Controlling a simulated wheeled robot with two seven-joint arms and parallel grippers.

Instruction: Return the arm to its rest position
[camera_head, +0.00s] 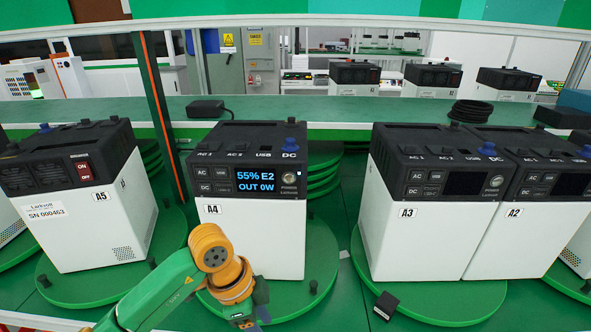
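My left arm comes in from the lower left, green with an orange wrist. My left gripper (248,318) points down in front of the A4 power unit (255,245), at the bottom edge of the picture. Its fingertips are cut off or hidden, so I cannot tell whether it is open or holds anything. The A4 unit stands upright on a green turntable (292,300). Its lit screen (260,181) reads "55% E2" and "OUT 0W". My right gripper is not in view.
The A5 unit (95,235) stands at left, with a red switch. The A3 unit (405,235) and A2 unit (520,240) stand at right, screens dark. A small black block (386,305) lies at the lower right. A green shelf (330,108) runs behind.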

